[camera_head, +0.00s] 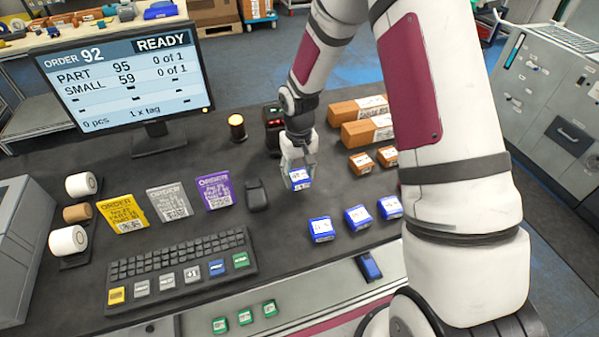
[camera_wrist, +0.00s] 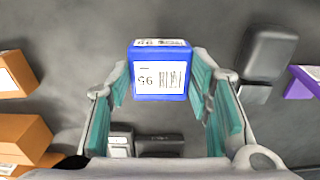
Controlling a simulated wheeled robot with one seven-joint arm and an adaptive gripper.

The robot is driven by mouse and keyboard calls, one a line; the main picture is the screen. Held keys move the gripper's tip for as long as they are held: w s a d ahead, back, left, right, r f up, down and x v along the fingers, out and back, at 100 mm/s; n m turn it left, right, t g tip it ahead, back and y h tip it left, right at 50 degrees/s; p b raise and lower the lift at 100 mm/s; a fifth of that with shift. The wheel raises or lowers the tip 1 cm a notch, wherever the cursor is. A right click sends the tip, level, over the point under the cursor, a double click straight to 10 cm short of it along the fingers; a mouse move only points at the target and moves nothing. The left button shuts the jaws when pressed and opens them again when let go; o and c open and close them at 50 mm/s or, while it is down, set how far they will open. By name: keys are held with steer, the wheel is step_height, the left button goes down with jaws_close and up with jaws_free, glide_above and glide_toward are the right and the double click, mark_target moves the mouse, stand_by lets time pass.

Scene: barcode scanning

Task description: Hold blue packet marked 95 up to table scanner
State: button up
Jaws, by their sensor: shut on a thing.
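My gripper (camera_head: 297,170) is shut on a blue packet (camera_head: 300,180) and holds it over the middle of the table. In the wrist view the packet (camera_wrist: 160,72) sits between the tips of the two teal-padded fingers (camera_wrist: 160,85). Its white label, with a barcode, faces that camera; the characters look like 95 upside down. A black device with small red and green lights (camera_head: 273,118), which looks like the table scanner, stands behind my gripper, partly hidden by it. The packet is apart from it, on its near side.
Three blue packets (camera_head: 321,229) lie to the right of the keyboard (camera_head: 182,266). Orange boxes (camera_head: 357,109) stand behind them. A small black object (camera_head: 257,195) and a purple order card (camera_head: 215,191) are left of my gripper. The monitor (camera_head: 125,75) reads READY, part 95, 0 of 1.

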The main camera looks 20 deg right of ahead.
steer(key=shift+w+f+b, duration=0.4)
steer(key=shift+w+f, duration=0.3)
steer(key=shift+w, duration=0.05)
steer(key=shift+s+r, duration=0.1)
steer(key=shift+s, duration=0.05)
steer(key=s+r+p, duration=0.9)
steer(key=s, duration=0.3)
steer(key=shift+s+r, duration=0.3)
steer(key=shift+r, duration=0.1)
